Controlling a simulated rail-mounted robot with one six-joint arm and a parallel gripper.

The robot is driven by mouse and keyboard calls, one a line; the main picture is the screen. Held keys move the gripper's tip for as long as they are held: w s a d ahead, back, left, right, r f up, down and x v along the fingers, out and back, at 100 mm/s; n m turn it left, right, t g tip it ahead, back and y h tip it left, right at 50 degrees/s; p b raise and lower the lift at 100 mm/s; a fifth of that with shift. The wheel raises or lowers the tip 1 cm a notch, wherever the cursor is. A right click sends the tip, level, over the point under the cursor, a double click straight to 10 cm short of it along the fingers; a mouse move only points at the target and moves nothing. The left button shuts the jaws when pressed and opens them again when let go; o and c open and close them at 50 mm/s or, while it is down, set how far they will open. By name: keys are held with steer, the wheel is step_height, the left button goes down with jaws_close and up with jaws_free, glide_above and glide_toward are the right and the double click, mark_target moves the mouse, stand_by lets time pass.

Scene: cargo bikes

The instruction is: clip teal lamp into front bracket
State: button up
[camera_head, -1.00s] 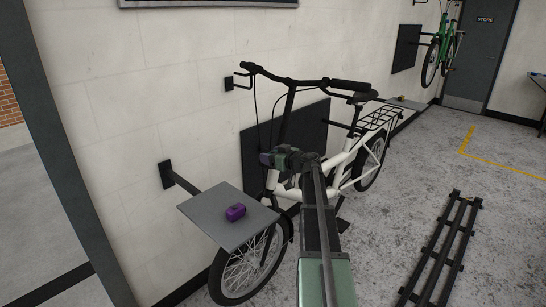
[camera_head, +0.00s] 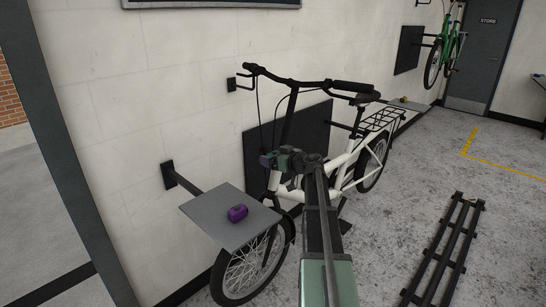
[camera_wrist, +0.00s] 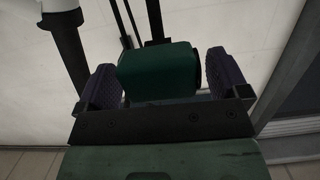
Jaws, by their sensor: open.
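The teal lamp (camera_wrist: 158,72), a dark green rounded block, sits between the two dark pads of my gripper (camera_wrist: 162,78) in the wrist view. The pads are apart, with a narrow gap showing at the lamp's right side; contact on the left is unclear. In the head view my gripper (camera_head: 273,160) is at the front of the white cargo bike (camera_head: 340,171), by its head tube. The front bracket cannot be made out; the lamp and gripper cover that area. Whether the lamp is seated there cannot be told.
A purple lamp (camera_head: 237,213) lies on the grey wall shelf (camera_head: 215,232) left of my gripper, above the front wheel (camera_head: 240,277). A black slatted rack (camera_head: 442,255) lies on the floor at right.

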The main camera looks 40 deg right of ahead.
steer(key=p+v, duration=0.1)
steer(key=v, duration=0.9)
steer(key=shift+s, duration=0.1)
steer(key=s+a+f+n+g+y+p, duration=0.1)
steer(key=a+f+g+p, duration=0.2)
steer(key=a, duration=1.1)
steer(key=a+f+g+y+p, duration=0.2)
steer(key=a+g, duration=0.4)
steer(key=a, duration=0.8)
steer(key=s+a+f+m+g+h+b, duration=0.3)
steer(key=s+a+f+g, duration=0.4)
steer(key=s+a, duration=0.7)
step_height(320, 180, down, 2)
steer(key=h+b, duration=0.1)
steer(key=h, duration=0.1)
steer(key=shift+s+a+f+h, duration=0.15)
steer(key=shift+s+f+h, duration=0.05)
steer(key=shift+h, duration=0.2)
